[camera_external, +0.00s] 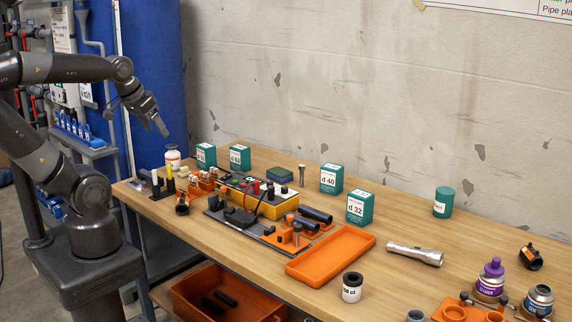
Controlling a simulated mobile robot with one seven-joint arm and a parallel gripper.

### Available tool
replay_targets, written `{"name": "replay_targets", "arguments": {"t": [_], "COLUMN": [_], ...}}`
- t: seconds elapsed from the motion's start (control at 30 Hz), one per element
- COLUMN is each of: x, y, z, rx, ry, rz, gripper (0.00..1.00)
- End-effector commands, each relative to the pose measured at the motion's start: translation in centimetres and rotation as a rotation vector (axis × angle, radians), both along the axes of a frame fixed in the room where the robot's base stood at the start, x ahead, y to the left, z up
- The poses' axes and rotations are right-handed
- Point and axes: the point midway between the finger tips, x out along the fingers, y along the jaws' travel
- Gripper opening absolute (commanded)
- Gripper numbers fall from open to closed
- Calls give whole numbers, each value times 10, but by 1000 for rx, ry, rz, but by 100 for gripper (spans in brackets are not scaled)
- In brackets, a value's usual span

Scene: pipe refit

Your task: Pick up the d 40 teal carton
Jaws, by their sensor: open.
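The d 40 teal carton (331,178) stands upright on the wooden workbench, behind the orange tray and left of the d 32 teal carton (360,207). Its white label reads "d 40" and faces the camera. Two more teal cartons, a left one (206,155) and a right one (240,157), stand near the back wall; their labels are too small to read surely. My gripper (163,130) is open and empty. It hangs above the left end of the bench, well apart from the d 40 carton.
A yellow and black machine (265,207) sits on a grey board in front of the cartons. An empty orange tray (331,256), a metal flashlight-like cylinder (415,253), a black-lidded jar (352,288) and a teal cylinder (443,202) stand around. Bare wood lies right of the d 32 carton.

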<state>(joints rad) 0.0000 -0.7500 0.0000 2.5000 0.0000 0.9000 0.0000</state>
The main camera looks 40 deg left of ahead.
Motion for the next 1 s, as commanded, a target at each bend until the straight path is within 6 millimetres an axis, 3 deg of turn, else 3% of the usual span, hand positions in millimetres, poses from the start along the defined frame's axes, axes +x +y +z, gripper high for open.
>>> {"name": "replay_targets", "arguments": {"t": [0.17, 0.4, 0.53, 0.67, 1.0], "x": [0, 1, 14, 48, 167], "y": [0, 0, -2, -6, -28], "z": [0, 1, 8, 24, 51], "rx": [0, 0, -5, -15, -41], "ry": [0, 0, 6, 16, 45], "rz": [0, 0, 2, 7, 34], "gripper": [89, 89, 89, 89, 89]}}
